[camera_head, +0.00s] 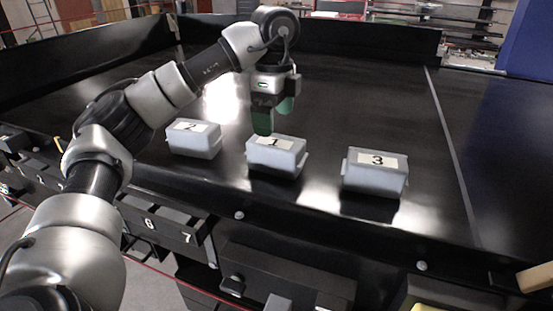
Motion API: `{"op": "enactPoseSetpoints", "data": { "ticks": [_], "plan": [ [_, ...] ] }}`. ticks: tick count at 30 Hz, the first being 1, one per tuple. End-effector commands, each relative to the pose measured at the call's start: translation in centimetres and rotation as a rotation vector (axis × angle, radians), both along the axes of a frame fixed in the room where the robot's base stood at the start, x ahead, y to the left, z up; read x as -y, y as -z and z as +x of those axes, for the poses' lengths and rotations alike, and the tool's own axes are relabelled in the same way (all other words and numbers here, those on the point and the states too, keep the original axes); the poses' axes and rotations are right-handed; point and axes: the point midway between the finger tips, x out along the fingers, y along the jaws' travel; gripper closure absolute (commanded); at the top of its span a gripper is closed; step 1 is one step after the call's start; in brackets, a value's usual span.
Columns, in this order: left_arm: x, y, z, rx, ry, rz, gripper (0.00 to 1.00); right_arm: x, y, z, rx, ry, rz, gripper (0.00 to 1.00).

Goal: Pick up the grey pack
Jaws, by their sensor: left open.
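Three grey packs with white number labels sit in a row on the black conveyor surface. The pack labelled 2 (194,140) is at the left, the pack labelled 1 (275,158) in the middle, and the pack labelled 3 (375,177) at the right. My left gripper (274,118) has green fingertips and points down just above and behind the pack labelled 1. It is open with nothing between its fingers. The nearer fingertip overlaps the pack's back edge in the picture; I cannot tell whether it touches. My right gripper is not in view.
The black conveyor (450,130) has a raised wall along its back and left side. Its surface is clear right of the pack labelled 3. Black bins numbered 6 and 7 (165,226) hang along the front edge. A yellow object (428,293) shows at the bottom right.

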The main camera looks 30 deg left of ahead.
Motion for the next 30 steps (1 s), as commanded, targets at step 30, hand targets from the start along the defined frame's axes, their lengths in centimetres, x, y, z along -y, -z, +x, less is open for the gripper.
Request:
{"op": "enactPoseSetpoints", "data": {
  "ticks": [30],
  "plan": [
    [0.5,7.9,-0.1,0.001,-0.001,-0.001,0.14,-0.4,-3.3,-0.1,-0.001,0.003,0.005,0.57]
  ]
}}
